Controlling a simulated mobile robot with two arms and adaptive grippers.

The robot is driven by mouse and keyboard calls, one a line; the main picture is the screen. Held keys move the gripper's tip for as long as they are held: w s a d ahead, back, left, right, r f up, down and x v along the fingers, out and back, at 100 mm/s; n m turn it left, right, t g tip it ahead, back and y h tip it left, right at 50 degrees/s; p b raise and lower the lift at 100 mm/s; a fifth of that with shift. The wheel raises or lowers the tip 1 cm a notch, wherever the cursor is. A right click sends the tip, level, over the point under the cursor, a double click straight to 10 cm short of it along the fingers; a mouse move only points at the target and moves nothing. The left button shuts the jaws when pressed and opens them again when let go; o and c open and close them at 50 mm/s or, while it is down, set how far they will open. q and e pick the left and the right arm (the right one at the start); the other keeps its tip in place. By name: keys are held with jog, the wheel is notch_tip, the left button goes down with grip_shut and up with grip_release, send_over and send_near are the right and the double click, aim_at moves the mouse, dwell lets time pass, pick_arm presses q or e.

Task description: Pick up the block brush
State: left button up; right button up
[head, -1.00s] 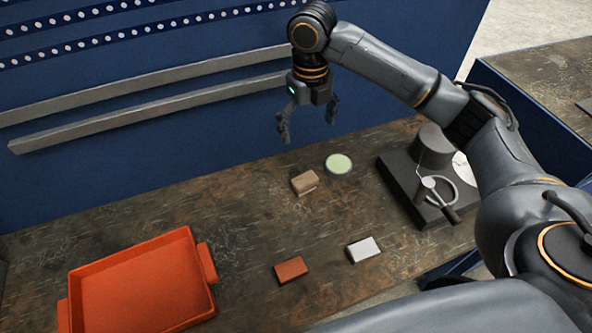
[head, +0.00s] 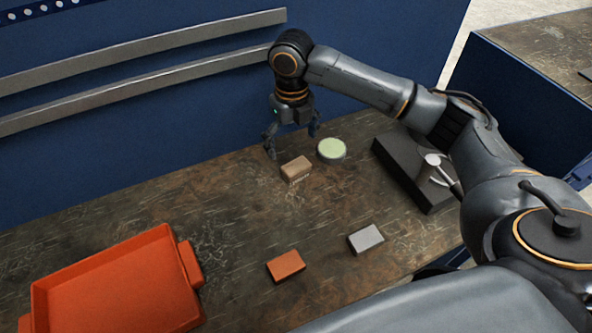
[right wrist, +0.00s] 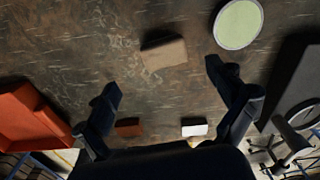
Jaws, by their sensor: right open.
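The block brush, a tan-brown block with a paler lower edge (head: 296,168), lies on the table below my right gripper. It also shows in the right wrist view (right wrist: 164,54), between and beyond the two fingertips. My right gripper (head: 292,142) is open and empty, with its fingers pointing down just above and behind the brush. In the right wrist view my right gripper (right wrist: 162,80) shows its fingers spread on both sides of the brush, not touching it. My left gripper is in neither view.
A round pale-green-topped item (head: 331,150) stands close right of the brush. An orange block (head: 286,266) and a grey-white block (head: 366,239) lie nearer. An orange tray (head: 115,290) is at the left, a dark device (head: 400,165) at the right. A blue wall panel (head: 120,160) rises behind.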

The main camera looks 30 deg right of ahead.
aim_at(296, 166)
notch_tip(296, 166, down, 4)
jog(key=shift+f, duration=0.15)
jog(key=f, duration=0.1)
jog(key=f+p, duration=0.1)
jog(key=f, duration=0.2)
jog(key=shift+s+d+f+p, duration=0.1)
jog(key=shift+s+d+p, duration=0.2)
jog(key=shift+s, duration=0.05)
jog(key=shift+f, duration=0.5)
jog(key=c, duration=1.3)
